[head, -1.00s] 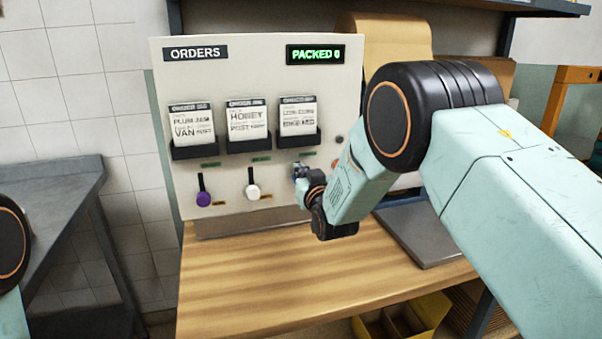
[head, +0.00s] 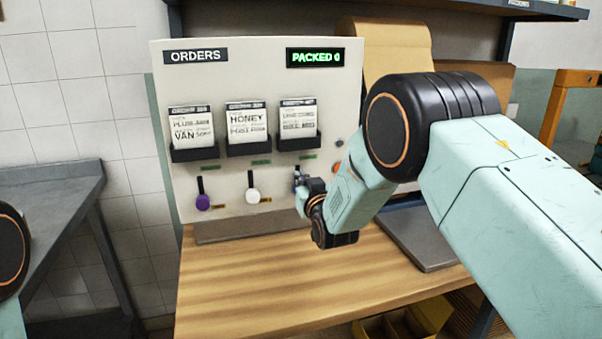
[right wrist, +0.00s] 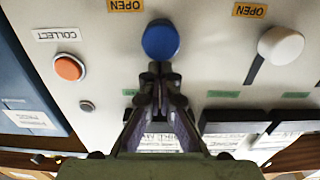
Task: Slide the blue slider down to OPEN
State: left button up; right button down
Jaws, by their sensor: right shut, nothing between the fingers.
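The blue slider knob (right wrist: 161,40) is round and sits on the cream panel near a yellow OPEN label (right wrist: 126,5) in the right wrist view, which shows the panel upside down. It is about level with the white knob beside it. My right gripper (right wrist: 160,70) is shut and empty, its fingertips on the up-slot side of the blue knob, very close to it. I cannot tell whether they touch. In the head view my right gripper (head: 299,182) is at the panel and largely hides the blue slider. My left gripper is out of view.
The purple knob (head: 203,202) and white knob (head: 253,195) sit low in their slots. Card holders (head: 247,148) are above. An orange COLLECT button (right wrist: 70,67) is nearby. The wooden bench (head: 270,290) below is mostly clear, with a dark grey plate (head: 425,240) at right.

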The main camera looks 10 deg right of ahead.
jog(key=s+p, duration=0.5)
jog(key=s, duration=0.5)
jog(key=shift+d+r, duration=0.2)
jog(key=shift+r, duration=0.1)
jog(key=shift+f, duration=0.1)
dwell(0.5)
